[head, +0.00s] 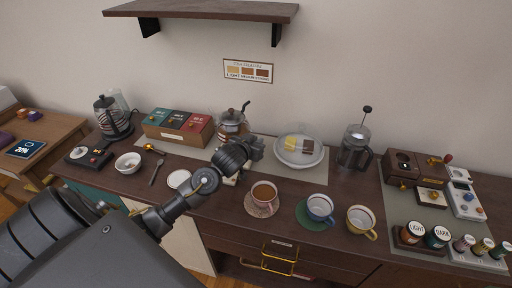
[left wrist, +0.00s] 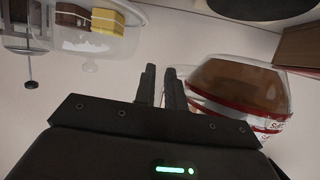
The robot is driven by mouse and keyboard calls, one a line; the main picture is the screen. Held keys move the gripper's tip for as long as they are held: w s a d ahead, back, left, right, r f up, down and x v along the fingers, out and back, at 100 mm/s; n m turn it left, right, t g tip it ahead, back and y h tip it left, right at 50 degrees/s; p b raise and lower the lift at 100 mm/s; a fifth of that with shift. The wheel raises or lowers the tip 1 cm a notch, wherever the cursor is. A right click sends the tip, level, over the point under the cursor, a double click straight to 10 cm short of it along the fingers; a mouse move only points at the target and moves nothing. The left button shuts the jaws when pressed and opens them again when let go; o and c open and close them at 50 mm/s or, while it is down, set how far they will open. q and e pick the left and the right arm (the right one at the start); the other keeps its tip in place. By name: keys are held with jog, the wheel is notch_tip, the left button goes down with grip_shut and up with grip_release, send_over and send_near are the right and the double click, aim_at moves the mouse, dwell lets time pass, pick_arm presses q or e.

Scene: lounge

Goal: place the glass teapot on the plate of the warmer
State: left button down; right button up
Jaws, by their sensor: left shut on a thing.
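The glass teapot (head: 231,123) with dark liquid is just behind my left gripper (head: 254,143), in front of the wall. In the left wrist view the teapot (left wrist: 238,88) fills the right side, with brown tea and a red-and-white band. My left gripper's fingers (left wrist: 162,86) are close together beside it, shut on its handle side; the exact grip is hard to see. A low dark unit with a pale round plate (head: 79,153) at the left of the counter looks like the warmer. The plate is bare. My right gripper is out of view.
A tea box (head: 178,127) stands left of the teapot, and a black-lidded kettle (head: 112,117) stands behind the warmer. A white bowl (head: 128,163) is right of the warmer. A domed cake plate (head: 300,151) and a French press (head: 355,148) stand to the right. Cups line the front edge.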

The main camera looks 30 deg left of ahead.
pick_arm(q)
jog(key=w+f, duration=0.1)
jog(key=f, duration=0.1)
jog(key=w+a+f+p, duration=0.1)
jog(key=f, duration=0.1)
jog(key=w+a+f+p, duration=0.1)
jog(key=f, duration=0.1)
jog(key=shift+w+f, duration=0.1)
jog(key=shift+f, duration=0.65)
jog(key=shift+f, duration=0.1)
jog(key=c, duration=1.9)
grip_release()
jog(key=shift+f, duration=0.15)
jog(key=o, duration=0.4)
jog(key=shift+o, duration=0.2)
